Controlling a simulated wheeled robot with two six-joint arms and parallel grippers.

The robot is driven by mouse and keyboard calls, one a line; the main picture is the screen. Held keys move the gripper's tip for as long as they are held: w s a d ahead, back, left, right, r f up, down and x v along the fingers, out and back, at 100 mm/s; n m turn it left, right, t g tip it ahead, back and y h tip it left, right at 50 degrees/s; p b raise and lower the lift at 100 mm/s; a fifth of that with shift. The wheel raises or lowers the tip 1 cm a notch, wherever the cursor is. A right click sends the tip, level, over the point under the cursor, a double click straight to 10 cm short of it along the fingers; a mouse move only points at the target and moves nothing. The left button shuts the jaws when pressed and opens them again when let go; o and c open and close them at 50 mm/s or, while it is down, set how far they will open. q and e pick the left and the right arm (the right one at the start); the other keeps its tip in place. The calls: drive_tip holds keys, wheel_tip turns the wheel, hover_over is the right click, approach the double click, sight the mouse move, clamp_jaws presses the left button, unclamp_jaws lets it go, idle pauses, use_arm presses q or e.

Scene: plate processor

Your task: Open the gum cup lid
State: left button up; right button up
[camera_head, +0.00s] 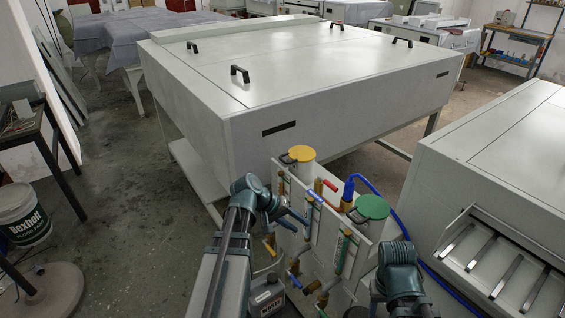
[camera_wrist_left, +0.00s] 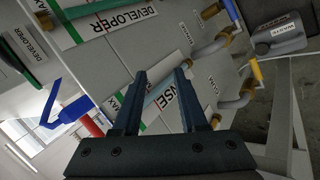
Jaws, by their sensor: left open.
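A white cup with a yellow lid (camera_head: 301,153) stands at the back left of the white plumbing panel (camera_head: 322,222). Its lid is on, with a dark handle at its left. A second cup with a green lid (camera_head: 372,207) stands to the right. No cup label is readable in the head view. My left gripper (camera_head: 292,219) is in front of the panel, below and apart from the yellow lid. In the left wrist view it (camera_wrist_left: 160,74) is open and empty, facing the panel's labels and pipes. Only part of my right arm shows; its gripper is out of sight.
Valves and pipes stick out from the panel, with a blue hose (camera_head: 387,190) behind it. A large white machine (camera_head: 330,95) stands behind, and another machine (camera_head: 500,175) with a slatted opening is at the right. Open floor lies to the left, beside a white bucket (camera_head: 24,212).

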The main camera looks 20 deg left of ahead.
use_arm(q)
drive_tip(key=w+a+r+n+t+h, duration=0.1)
drive_tip(key=w+a+r+n+t, duration=0.25)
drive_tip(key=a+r, duration=0.4)
drive_tip(key=n+t, duration=0.3)
drive_tip(key=t, duration=0.2)
approach(282, 160)
drive_tip(key=b+x, duration=0.2)
drive_tip(key=x, duration=0.8)
drive_tip(key=shift+w+f+b, duration=0.15)
drive_tip(key=shift+f+b, duration=0.05)
drive_tip(key=shift+b, duration=0.2)
use_arm(e)
wheel_tip(282, 160, down, 3)
drive_tip(key=shift+r, duration=0.1)
use_arm(q)
drive_tip(key=shift+c, duration=0.3)
clamp_jaws()
